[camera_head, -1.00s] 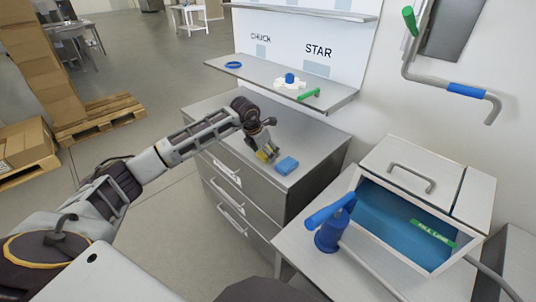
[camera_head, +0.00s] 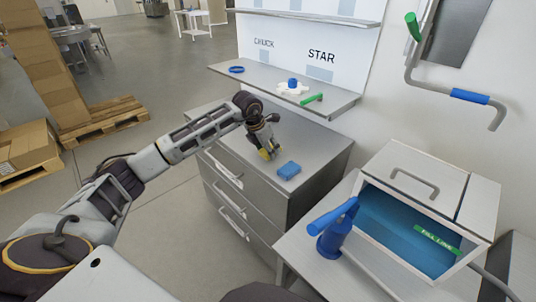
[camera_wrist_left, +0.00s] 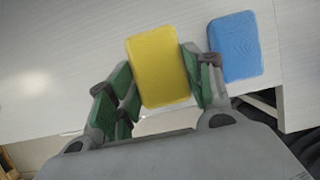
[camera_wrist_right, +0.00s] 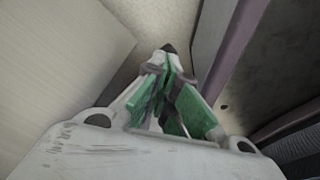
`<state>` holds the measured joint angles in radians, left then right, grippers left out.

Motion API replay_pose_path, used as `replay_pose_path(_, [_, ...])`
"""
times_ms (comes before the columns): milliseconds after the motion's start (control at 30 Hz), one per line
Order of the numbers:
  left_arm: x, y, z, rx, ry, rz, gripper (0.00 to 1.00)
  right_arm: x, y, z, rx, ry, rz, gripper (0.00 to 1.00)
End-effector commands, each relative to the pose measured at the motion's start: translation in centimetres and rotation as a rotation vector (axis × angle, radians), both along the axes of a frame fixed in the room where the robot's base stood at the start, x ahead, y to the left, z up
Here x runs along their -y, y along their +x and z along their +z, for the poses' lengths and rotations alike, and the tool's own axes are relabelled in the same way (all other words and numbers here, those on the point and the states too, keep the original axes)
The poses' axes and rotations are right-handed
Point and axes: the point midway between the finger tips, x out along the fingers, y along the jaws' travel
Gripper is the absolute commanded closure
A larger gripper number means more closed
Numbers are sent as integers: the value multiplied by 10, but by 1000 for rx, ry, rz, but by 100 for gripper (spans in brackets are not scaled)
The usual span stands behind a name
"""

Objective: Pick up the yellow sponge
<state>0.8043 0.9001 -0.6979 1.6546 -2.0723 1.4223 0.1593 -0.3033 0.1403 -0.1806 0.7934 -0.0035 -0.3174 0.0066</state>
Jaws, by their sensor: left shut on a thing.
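The yellow sponge (camera_wrist_left: 158,66) is between the green-padded fingers of my left gripper (camera_wrist_left: 160,80), which is shut on it. In the head view the yellow sponge (camera_head: 264,154) is mostly hidden by the left gripper (camera_head: 268,150), over the grey cabinet top. I cannot tell whether it still touches the surface. A blue sponge (camera_head: 289,170) lies flat just right of it; it also shows in the left wrist view (camera_wrist_left: 235,46). My right gripper (camera_wrist_right: 168,75) looks shut and empty, its fingertips together; it is not in the head view.
The cabinet (camera_head: 300,142) has a shelf (camera_head: 335,103) above its back edge, holding a blue ring (camera_head: 236,69), a white part (camera_head: 292,87) and a green part (camera_head: 312,98). A blue pump handle (camera_head: 333,218) and an open tank (camera_head: 400,222) stand at right.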

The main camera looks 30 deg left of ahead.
Motion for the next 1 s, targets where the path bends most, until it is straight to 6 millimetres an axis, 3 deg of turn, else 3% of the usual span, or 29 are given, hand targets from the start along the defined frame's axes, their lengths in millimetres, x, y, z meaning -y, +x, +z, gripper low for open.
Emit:
replay_pose_path(200, [0, 1, 35, 3, 0, 0, 67, -1, 4, 1, 6, 1, 0, 100])
replay_pose_path(400, [0, 0, 57, 1, 0, 0, 67, -2, 6, 2, 10, 2, 1, 100])
replay_pose_path(600, [0, 0, 67, 0, 0, 0, 67, -1, 5, 2, 8, 2, 1, 100])
replay_pose_path(1000, [0, 0, 67, -1, 0, 0, 67, 0, -1, 0, -1, 1, 0, 100])
